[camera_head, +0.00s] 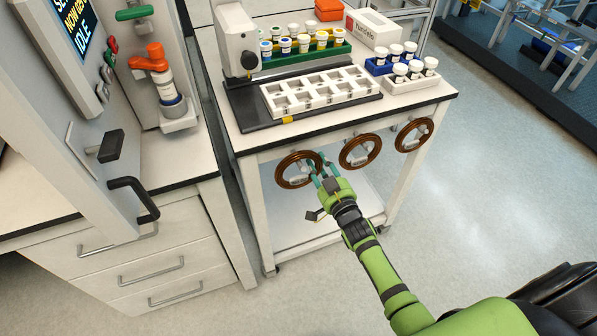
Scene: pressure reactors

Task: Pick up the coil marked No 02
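Three brown ring-shaped coils hang in a row on the front side of the white table: a left coil (281,180), a middle coil (344,160) and a right coil (402,144). Small pale tags show at them, but their numbers are too small to read. My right gripper (320,167) is at the right side of the left coil. Its two teal fingers are apart, near the coil's right rim; I cannot tell whether they touch it. My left gripper is not in view.
On the table (425,93) stand a white slotted rack (315,92), a green vial rack (310,58) and white-capped vials (401,72). A reactor cabinet (95,150) and drawers (150,270) stand at left. The floor (480,190) at right is clear.

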